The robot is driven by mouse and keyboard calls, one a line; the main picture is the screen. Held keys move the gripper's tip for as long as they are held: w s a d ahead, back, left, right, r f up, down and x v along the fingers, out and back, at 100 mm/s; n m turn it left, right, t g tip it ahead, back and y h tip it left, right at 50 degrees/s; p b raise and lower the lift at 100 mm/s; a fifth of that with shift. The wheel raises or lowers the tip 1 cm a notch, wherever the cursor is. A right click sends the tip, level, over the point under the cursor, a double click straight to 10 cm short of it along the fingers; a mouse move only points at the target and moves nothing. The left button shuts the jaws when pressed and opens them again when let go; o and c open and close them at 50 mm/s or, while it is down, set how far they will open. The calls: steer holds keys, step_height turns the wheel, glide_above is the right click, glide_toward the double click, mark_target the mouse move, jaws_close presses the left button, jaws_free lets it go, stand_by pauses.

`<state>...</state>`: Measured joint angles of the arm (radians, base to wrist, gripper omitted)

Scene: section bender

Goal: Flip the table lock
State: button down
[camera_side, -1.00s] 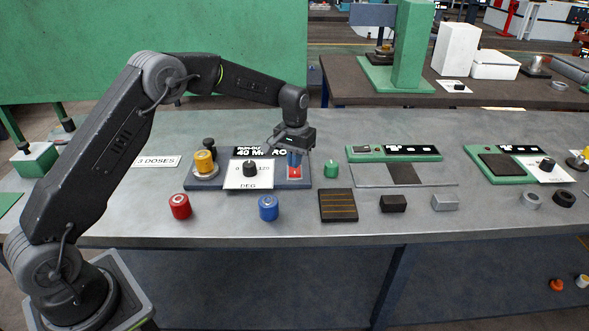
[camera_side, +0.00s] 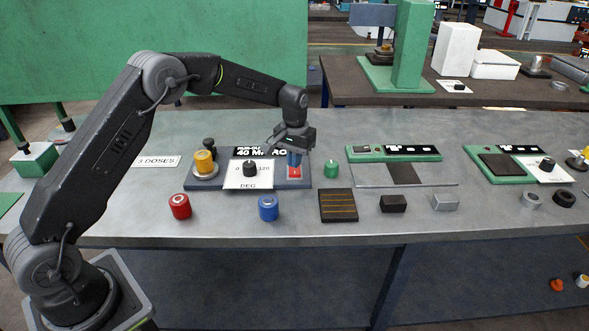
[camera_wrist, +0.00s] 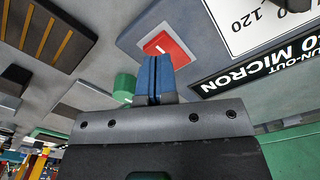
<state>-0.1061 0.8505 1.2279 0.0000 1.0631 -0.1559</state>
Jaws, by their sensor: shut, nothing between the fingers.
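A red rocker switch (camera_side: 294,171) with a white bar sits in a pale square frame at the right end of a dark instrument base (camera_side: 208,183). It is the only switch-like part I see on this base; I read no lock label. The wrist view shows the red switch (camera_wrist: 168,48) just beyond my fingertips. My gripper (camera_side: 294,158) points down over the switch, its blue fingers shut together and empty. In the wrist view the fingers (camera_wrist: 154,76) overlap the near edge of the switch. I cannot tell whether they touch it.
A dial card with a black knob (camera_side: 250,169) is left of the switch, with a yellow cylinder (camera_side: 204,161) beyond it. A green cylinder (camera_side: 331,169) stands close on the right. Red (camera_side: 180,206) and blue (camera_side: 268,207) cylinders stand in front, with a dark slotted block (camera_side: 338,206).

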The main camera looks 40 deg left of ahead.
mark_target(295, 173)
steer(key=shift+f, duration=1.4)
stand_by(0.9)
steer(key=shift+r, duration=3.55)
steer(key=shift+r, duration=0.1)
steer(key=s+d+r+m+t, duration=0.1)
steer(key=s+d+r+t, duration=0.25)
steer(key=s+r, duration=1.15)
steer(key=s+d+f+m+t, duration=0.1)
steer(key=s+d+m+t, duration=0.1)
steer(key=s, duration=1.8)
steer(key=shift+d, duration=0.2)
